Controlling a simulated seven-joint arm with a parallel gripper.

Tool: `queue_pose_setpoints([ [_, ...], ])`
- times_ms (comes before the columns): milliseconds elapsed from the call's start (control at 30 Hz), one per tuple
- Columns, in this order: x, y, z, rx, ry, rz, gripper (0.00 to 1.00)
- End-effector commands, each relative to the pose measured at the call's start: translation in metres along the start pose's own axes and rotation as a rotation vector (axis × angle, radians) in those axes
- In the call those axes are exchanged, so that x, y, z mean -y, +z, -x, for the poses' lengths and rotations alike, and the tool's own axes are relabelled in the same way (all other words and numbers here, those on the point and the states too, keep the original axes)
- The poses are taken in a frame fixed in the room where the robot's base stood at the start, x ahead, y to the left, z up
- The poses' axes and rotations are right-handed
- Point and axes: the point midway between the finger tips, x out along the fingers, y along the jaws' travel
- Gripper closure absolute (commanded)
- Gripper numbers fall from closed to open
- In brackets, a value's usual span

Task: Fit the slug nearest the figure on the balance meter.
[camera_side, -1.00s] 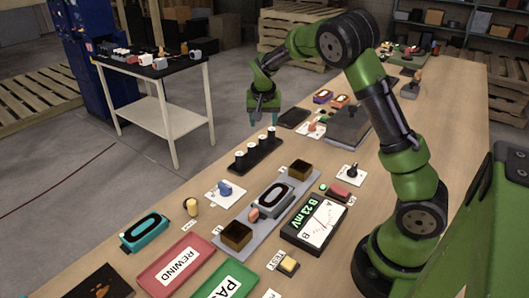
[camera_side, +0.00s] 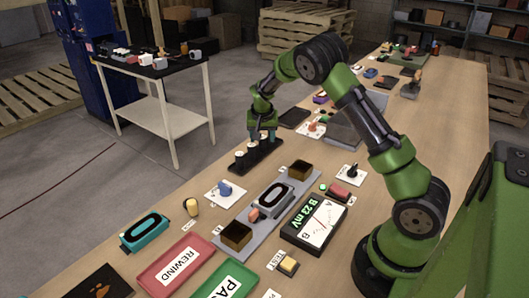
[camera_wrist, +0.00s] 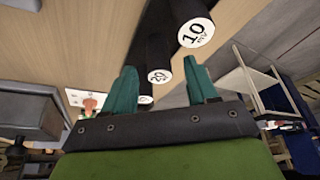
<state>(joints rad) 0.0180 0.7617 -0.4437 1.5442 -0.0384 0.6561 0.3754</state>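The balance meter (camera_side: 313,221) lies on the bench, with a green readout of "B 23 mV" and a needle dial marked A and B. A dark rack (camera_side: 262,159) holds a row of dark slugs with white caps. In the wrist view one cap reads 10 mV (camera_wrist: 195,33) and a smaller one reads 20 (camera_wrist: 159,76); another slug (camera_wrist: 145,99) is mostly hidden. My gripper (camera_side: 262,136) is open over the far part of the rack. In the wrist view its teal fingers (camera_wrist: 160,70) stand apart, with the 20 slug showing between them, not visibly touched.
A grey balance fixture (camera_side: 262,225) carries two brown open boxes (camera_side: 236,235) (camera_side: 299,170) and a zero display (camera_side: 273,198). REWIND (camera_side: 178,265) and green (camera_side: 225,282) trays lie in front. A TEST button (camera_side: 288,265) sits near the meter. Grey boxes stand beyond the rack.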

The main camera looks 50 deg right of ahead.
Motion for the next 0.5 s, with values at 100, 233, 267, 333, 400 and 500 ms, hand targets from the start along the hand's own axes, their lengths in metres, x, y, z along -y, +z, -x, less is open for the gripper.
queue_pose_setpoints([
  [100,-0.0001,0.0001,0.0002,0.0,0.0,0.0,0.6],
  [233,-0.0002,0.0001,0.0003,0.0,0.001,0.0,0.8],
  [267,-0.0003,0.0001,0.0003,0.001,0.001,0.0,0.85],
  [333,-0.0002,0.0001,0.0003,0.001,0.001,0.0,0.96],
  [400,-0.0002,0.0001,0.0004,0.001,0.001,0.0,1.0],
  [500,-0.0002,-0.0002,0.0006,0.0,0.0,0.0,1.0],
])
